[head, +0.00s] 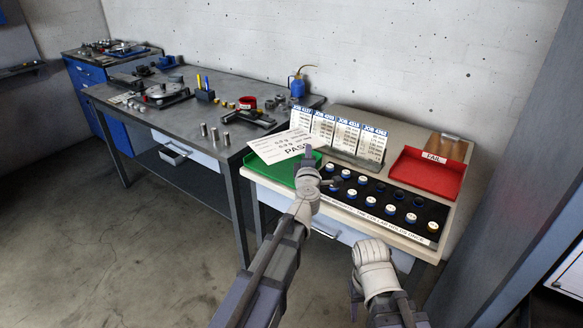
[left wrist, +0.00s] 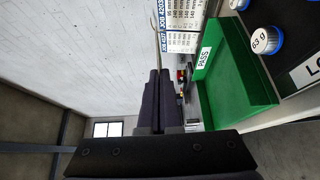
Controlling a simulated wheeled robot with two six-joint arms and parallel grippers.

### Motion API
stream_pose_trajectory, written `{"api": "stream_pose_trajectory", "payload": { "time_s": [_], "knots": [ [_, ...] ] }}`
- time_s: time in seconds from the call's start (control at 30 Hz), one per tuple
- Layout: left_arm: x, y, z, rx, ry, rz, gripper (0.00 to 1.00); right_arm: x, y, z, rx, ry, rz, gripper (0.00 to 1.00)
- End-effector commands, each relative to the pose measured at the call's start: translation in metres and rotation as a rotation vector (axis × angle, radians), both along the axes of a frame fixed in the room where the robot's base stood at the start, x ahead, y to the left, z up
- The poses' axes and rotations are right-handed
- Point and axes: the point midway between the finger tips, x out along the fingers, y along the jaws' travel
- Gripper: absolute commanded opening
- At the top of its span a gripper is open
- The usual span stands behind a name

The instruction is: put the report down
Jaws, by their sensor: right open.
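The report (head: 275,148) is a white printed sheet with a large PASS on it. In the head view it hangs tilted above the green tray (head: 262,173), covering the tray's back part. My left gripper (head: 308,158) is at the sheet's right end, over the tray. In the left wrist view its dark fingers (left wrist: 155,98) are together, with a thin edge standing out between them that looks like the sheet edge-on. The green tray (left wrist: 228,80) with its PASS label lies to their right. My right gripper (head: 371,256) is low in front of the bench, its fingers hard to make out.
Job cards (head: 338,133) stand in a rack behind the tray. A black board (head: 385,198) with several round weights lies right of the tray. A red FAIL tray (head: 428,174) is at the far right. A grey workbench (head: 215,115) with tools stands at left.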

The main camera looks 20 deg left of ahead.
Motion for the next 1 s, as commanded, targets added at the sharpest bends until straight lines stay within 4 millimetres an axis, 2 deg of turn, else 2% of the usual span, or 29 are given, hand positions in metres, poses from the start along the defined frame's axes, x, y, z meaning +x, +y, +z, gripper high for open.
{"api": "stream_pose_trajectory", "payload": {
  "time_s": [0.4,0.67,1.0],
  "knots": [
    [0.000,0.000,-0.059,0.000,0.000,0.000,0.00,0.000,0.000,-0.059,0.000,0.000,0.000,0.50],
    [0.000,0.000,-0.062,0.000,0.000,0.000,0.00,0.000,0.000,-0.062,0.000,0.000,0.000,0.50],
    [0.000,0.000,-0.098,0.000,0.000,0.000,0.00,0.000,0.000,-0.098,0.000,0.000,0.000,0.50]
  ]
}}
